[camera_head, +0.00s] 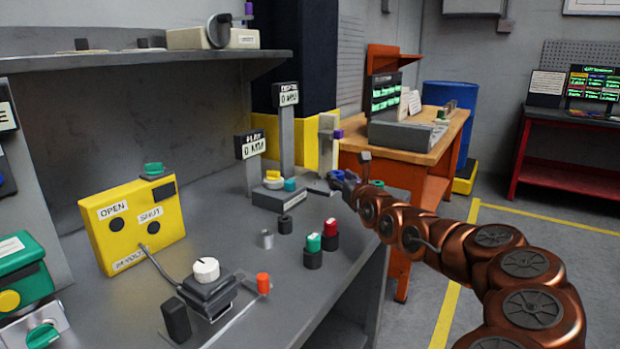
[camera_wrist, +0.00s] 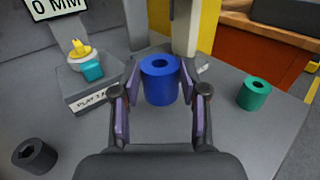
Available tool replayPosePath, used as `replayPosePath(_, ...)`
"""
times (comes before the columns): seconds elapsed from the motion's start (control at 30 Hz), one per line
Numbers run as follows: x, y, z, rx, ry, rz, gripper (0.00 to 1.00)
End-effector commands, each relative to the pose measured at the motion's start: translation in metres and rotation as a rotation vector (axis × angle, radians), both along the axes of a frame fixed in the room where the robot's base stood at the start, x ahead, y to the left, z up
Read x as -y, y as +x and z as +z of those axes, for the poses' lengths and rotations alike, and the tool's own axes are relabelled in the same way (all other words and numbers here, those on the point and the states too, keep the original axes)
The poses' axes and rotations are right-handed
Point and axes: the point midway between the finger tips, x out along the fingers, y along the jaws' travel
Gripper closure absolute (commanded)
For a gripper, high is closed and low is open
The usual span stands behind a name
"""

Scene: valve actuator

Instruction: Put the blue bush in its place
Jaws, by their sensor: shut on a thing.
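The blue bush (camera_wrist: 160,82) is a short cylinder with a hole through it. In the wrist view it stands upright between the finger pads of my gripper (camera_wrist: 160,110), which is shut on it. In the head view my gripper (camera_head: 339,179) is over the right part of the grey bench, right of the play gauge block (camera_head: 279,198), with a bit of blue showing at its tip. I cannot tell how far the bush is above the bench. The block also shows in the wrist view (camera_wrist: 92,100), carrying a white, yellow and teal piece.
A green bush (camera_wrist: 254,93) stands to the right of my gripper. A dark bush (camera_wrist: 34,156) stands at the lower left. An upright post with a purple part (camera_head: 327,140) rises just behind. Green-topped (camera_head: 314,243) and red-topped (camera_head: 330,229) pieces stand nearer the bench's edge.

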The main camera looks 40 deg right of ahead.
Motion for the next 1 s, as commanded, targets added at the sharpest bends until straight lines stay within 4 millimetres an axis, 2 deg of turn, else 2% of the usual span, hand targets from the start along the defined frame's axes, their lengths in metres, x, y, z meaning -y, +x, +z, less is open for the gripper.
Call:
replayPosePath(0.27,0.013,0.017,0.000,0.001,0.000,-0.004,1.00)
replayPosePath(0.7,0.042,0.069,-0.005,-0.004,-0.002,-0.005,1.00)
replayPosePath(1.0,0.058,0.095,-0.011,-0.005,-0.004,-0.006,1.00)
